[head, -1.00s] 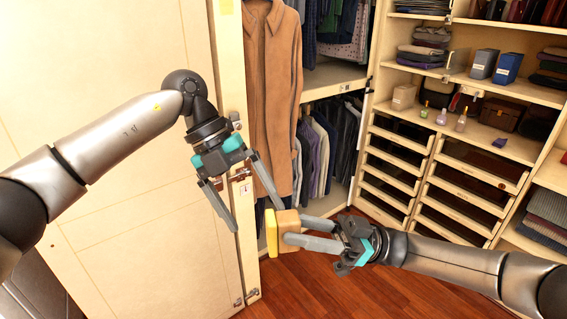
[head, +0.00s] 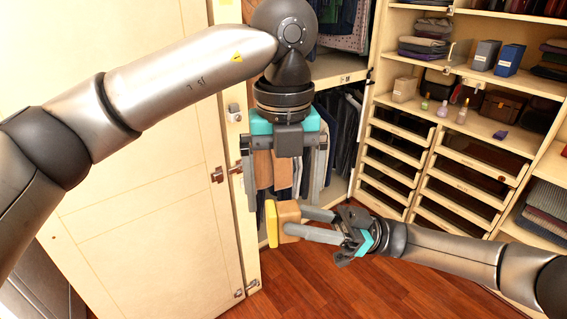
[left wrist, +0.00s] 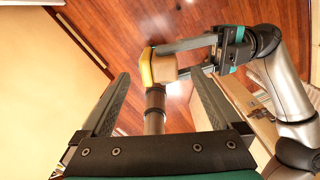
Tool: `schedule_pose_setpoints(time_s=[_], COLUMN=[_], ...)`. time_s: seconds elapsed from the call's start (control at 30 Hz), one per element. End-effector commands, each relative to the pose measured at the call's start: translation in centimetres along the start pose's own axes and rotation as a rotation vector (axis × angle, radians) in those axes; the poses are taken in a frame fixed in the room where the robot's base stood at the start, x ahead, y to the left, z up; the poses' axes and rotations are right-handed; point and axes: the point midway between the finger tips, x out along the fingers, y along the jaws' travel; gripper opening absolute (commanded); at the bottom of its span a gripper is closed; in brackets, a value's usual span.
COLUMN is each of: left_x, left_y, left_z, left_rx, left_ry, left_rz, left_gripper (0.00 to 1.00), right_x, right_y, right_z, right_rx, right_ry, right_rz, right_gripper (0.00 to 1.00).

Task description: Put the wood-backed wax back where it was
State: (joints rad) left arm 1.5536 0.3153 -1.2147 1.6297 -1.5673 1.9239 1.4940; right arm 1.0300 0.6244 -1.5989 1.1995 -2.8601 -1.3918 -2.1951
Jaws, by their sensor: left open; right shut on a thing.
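The wood-backed wax is a tan wooden block (head: 288,211) with a yellow layer (head: 271,224) on its left side. My right gripper (head: 296,222) is shut on the wooden part and holds it in the air above the floor, lower middle of the head view. My left gripper (head: 284,205) is open and empty; its fingers point down just above the block, in front of the hanging clothes. In the left wrist view the wax (left wrist: 158,66) lies beyond and between the open left fingers, apart from them, with the right gripper (left wrist: 180,58) on it from the right.
A cream door (head: 150,190) stands at the left. Open shelves with boxes (head: 508,60), folded clothes and small bottles (head: 442,109) are at the right, above a bank of drawers (head: 463,185). The wooden floor (head: 330,285) in front is clear.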

Motion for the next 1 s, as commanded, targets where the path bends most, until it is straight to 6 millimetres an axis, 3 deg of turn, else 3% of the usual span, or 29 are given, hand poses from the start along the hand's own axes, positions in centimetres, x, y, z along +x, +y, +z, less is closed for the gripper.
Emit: schedule_pose_setpoints(time_s=[0.1,0.3,0.5,0.77,1.0], left_x=[2.3,5.0,6.1,6.2,6.2], left_y=[0.0,0.0,0.0,0.0,0.0], left_z=[0.0,0.0,0.0,0.0,0.0], left_rx=[0.0,0.0,0.0,0.0,0.0], left_ry=[0.003,0.002,0.001,0.0,0.0], left_rz=[0.0,-0.002,-0.001,-0.002,-0.002], left_gripper=[0.98,0.98,0.98,0.98,0.71], right_x=[0.0,0.0,0.0,0.0,0.0], right_y=[0.0,0.0,0.0,0.0,0.0], right_z=[0.0,0.0,0.0,0.0,0.0], right_rx=[0.0,0.0,0.0,0.0,0.0], right_ry=[0.001,0.001,0.001,0.001,0.001], right_rz=[0.0,0.0,0.0,0.0,0.0], right_gripper=[0.0,0.0,0.0,0.0,0.0])
